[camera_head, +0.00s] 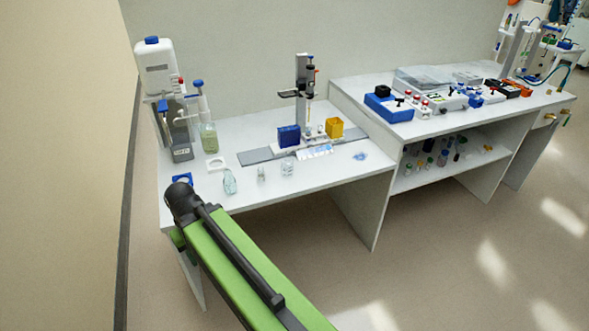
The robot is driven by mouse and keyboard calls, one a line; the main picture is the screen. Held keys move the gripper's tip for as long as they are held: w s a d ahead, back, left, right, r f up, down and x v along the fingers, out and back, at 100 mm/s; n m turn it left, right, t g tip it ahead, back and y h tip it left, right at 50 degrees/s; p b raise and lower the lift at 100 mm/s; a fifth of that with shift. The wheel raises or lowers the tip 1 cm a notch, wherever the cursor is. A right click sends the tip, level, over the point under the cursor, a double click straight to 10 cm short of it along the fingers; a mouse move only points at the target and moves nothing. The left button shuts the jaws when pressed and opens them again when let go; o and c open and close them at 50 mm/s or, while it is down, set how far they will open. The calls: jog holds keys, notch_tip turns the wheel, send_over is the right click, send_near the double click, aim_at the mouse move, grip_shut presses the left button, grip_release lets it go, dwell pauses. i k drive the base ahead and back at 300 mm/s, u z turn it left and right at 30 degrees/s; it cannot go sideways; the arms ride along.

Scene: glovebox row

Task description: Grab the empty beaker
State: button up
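Three small clear glass vessels stand near the front edge of the white bench. The right one (287,169) is short and wide like a beaker and looks clear. The middle one (261,174) is smaller and narrow. The left one (229,182) is taller, with a greenish tint. I cannot tell for sure which are empty. My green and dark arm reaches up from the bottom to the bench's front left corner. No gripper fingers show, and nothing is seen held. The vessels stand apart from the arm, to its right.
The white bench (330,178) has bare room at its front right. A column device (302,90) with blue (289,136) and yellow (334,128) boxes is behind. A second bench (440,125) holds instruments.

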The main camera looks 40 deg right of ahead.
aim_at(287, 168)
jog(key=z, duration=0.1)
jog(key=i, duration=1)
jog(key=u, duration=0.1)
